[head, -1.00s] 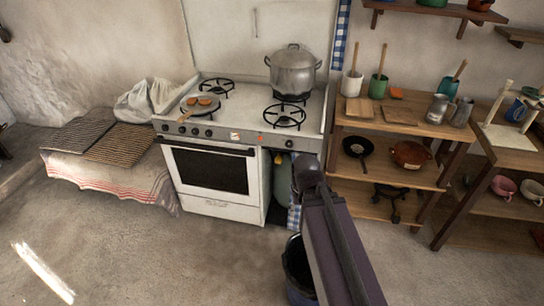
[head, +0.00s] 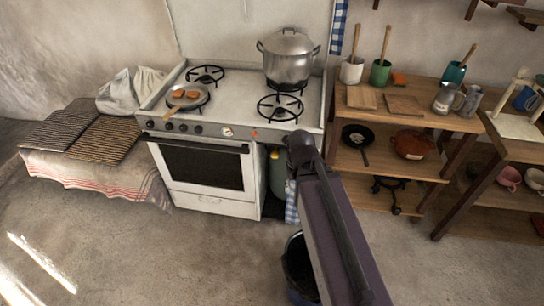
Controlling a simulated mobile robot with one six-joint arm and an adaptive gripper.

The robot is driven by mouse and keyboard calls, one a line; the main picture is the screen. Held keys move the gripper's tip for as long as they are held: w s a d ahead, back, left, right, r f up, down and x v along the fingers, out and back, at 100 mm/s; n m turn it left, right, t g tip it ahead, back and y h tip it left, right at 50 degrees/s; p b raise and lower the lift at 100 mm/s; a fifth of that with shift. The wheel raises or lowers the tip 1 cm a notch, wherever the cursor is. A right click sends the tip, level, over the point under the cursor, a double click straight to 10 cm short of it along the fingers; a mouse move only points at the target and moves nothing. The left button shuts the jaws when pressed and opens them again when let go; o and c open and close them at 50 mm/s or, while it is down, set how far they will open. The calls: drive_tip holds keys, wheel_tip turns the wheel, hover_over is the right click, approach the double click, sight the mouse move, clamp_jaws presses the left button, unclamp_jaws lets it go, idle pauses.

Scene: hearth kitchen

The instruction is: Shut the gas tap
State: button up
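A green gas bottle (head: 277,174) stands in the open bay at the right of the white stove (head: 215,201), behind my arm. My gripper does not show.
A pan (head: 187,97) with food and a big lidded pot (head: 288,60) stand on the stove. A dark bucket (head: 297,268) is on the floor beside my arm. Wooden shelves (head: 378,153) stand at the right, a cloth-covered bench (head: 95,170) at the left. The front-left floor is clear.

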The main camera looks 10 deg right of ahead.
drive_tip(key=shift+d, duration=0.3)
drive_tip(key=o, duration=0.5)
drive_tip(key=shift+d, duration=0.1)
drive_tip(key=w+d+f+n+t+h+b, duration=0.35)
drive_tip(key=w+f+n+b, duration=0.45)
drive_tip(key=b, duration=0.5)
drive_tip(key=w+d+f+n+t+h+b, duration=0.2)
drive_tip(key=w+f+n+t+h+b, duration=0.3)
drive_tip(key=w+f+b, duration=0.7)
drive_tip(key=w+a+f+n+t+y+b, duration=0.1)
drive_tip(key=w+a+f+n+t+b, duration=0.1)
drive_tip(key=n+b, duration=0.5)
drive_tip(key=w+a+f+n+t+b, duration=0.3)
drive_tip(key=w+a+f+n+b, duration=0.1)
drive_tip(key=b, duration=0.6)
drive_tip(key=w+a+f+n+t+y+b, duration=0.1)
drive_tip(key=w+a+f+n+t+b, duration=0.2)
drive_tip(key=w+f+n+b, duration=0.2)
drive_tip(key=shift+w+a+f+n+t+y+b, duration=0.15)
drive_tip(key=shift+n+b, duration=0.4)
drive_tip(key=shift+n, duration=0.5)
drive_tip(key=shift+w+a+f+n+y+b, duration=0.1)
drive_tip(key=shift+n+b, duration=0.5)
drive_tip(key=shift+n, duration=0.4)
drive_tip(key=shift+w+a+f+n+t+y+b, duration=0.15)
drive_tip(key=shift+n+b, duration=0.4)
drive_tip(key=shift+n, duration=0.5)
